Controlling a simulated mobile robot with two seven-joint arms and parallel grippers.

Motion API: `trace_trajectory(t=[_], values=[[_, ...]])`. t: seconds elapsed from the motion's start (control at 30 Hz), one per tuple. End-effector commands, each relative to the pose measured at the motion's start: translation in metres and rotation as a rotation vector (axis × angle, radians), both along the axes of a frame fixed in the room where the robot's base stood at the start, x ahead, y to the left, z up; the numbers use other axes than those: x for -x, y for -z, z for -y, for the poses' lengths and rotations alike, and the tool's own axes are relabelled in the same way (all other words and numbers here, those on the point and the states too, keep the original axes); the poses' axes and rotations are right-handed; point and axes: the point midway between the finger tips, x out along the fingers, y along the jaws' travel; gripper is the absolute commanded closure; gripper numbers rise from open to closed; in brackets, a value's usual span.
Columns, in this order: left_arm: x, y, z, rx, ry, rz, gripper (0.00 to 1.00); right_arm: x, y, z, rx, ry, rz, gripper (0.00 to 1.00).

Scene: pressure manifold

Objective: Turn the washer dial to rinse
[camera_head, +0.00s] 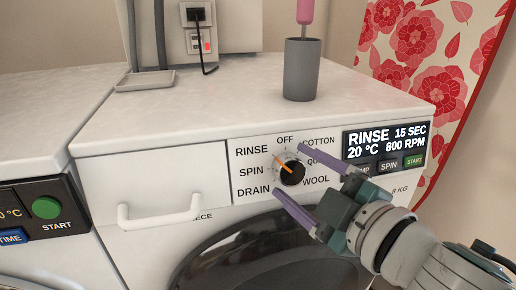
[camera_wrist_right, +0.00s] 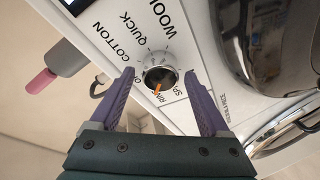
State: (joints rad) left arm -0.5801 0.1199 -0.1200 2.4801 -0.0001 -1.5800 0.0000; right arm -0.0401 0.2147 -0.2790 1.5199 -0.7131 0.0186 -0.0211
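The washer dial (camera_head: 291,172) is a dark round knob with an orange pointer on the washer's white front panel. Around it are the labels OFF, COTTON, QUICK, WOOL, DRAIN, SPIN and RINSE. The pointer aims up and left, toward RINSE; in the right wrist view the dial (camera_wrist_right: 160,78) also points at the RINSE label. The display (camera_head: 387,140) reads RINSE, 15 SEC, 20 °C, 800 RPM. My right gripper (camera_head: 289,169) is open, its purple fingers on either side of the dial, with a gap to the knob in the wrist view. My left gripper is out of view.
A white drawer handle (camera_head: 160,217) juts out left of the dial. The dark round door (camera_head: 260,255) is below. A grey cup (camera_head: 301,69) with a pink-handled item above it is on top. Another machine with a green START button (camera_head: 46,207) stands at left.

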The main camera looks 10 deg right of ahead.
Motion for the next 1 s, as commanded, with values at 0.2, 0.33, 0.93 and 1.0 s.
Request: trace_trajectory(t=[0.2,0.33,0.93,1.0], values=[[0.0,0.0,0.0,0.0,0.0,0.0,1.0,0.0,0.0,0.0,-0.001,0.0,0.0,0.12],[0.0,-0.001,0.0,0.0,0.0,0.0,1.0,0.002,0.0,0.001,-0.001,0.001,-0.001,0.12],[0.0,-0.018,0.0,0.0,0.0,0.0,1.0,0.089,-0.013,0.025,0.0,0.001,-0.002,0.12],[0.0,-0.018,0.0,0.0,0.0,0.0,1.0,0.093,-0.013,0.026,-0.001,0.001,-0.001,0.12]])
